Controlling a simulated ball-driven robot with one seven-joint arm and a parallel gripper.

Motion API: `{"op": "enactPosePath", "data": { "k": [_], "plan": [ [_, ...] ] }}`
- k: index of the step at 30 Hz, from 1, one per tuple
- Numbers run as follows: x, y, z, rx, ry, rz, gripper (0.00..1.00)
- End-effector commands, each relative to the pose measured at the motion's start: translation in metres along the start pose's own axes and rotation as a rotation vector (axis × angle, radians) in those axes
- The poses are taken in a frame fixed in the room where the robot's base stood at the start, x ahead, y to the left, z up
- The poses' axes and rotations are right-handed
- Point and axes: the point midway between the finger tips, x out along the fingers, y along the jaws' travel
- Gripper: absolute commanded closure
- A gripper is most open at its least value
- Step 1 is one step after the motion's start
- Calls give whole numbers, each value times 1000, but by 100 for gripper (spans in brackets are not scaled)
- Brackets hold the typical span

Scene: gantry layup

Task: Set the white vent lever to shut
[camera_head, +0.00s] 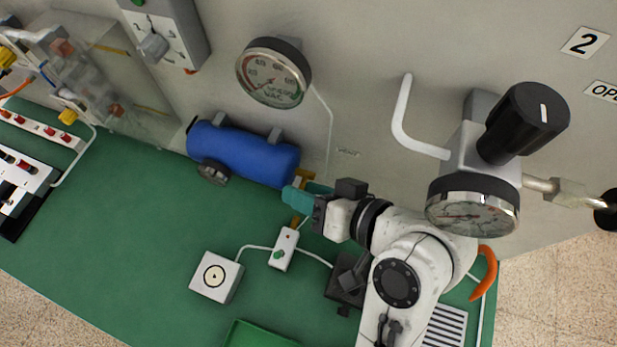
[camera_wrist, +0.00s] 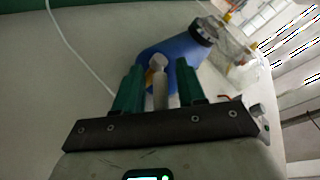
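The white vent lever (camera_wrist: 160,90) shows in the wrist view as a pale stick with a rounded knob, standing between my gripper's two green fingers. My gripper (camera_wrist: 158,68) is open around it, with a gap visible on both sides. In the head view my gripper (camera_head: 297,195) is by the right end of a blue cylinder (camera_head: 243,153), below a small wall label. The lever cannot be made out there; my fingers and wrist seem to cover it. A bit of brass fitting (camera_head: 306,176) shows just behind the fingers.
A dial gauge (camera_head: 273,73) hangs on the wall above the cylinder. A white bent pipe (camera_head: 405,125), black knob (camera_head: 523,122) and second gauge (camera_head: 472,205) are to the right. A small switch box (camera_head: 284,250) and a white button box (camera_head: 216,277) sit on the green bench below.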

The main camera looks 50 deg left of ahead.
Motion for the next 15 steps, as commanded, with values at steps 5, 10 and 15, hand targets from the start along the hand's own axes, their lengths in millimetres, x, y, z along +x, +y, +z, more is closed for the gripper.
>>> {"op": "enactPosePath", "data": {
  "k": [5, 10, 15],
  "plan": [
    [-11, 2, 0, 1, 4, 2, 60],
    [-42, 2, 0, 0, 5, 4, 60],
    [-75, 2, 0, -1, 5, 4, 60]
  ]
}}
